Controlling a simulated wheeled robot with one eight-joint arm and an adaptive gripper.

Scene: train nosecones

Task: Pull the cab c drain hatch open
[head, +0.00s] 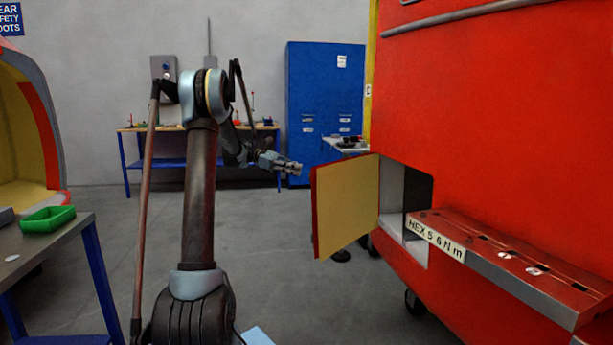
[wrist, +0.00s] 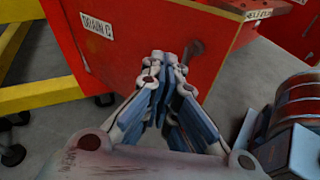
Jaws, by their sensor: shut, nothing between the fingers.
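The drain hatch (head: 345,205) stands swung open on the red nosecone in the head view, its yellow inner face showing and its opening (head: 405,205) exposed to the right. In the wrist view the hatch's red outer face (wrist: 135,50) carries a white DRAIN C label (wrist: 96,24). My gripper (head: 297,167) is just left of the hatch's free edge, near its upper part. In the wrist view my gripper (wrist: 165,62) is shut and empty, its fingertips in front of the red face. I cannot tell whether they touch it.
A red ledge (head: 520,262) labelled HEX 5 6 N m juts from the nosecone (head: 510,120) below right of the opening. A table with a green tray (head: 48,219) stands at left. A blue cabinet (head: 325,95) and workbench (head: 150,130) are behind. Grey floor is clear between.

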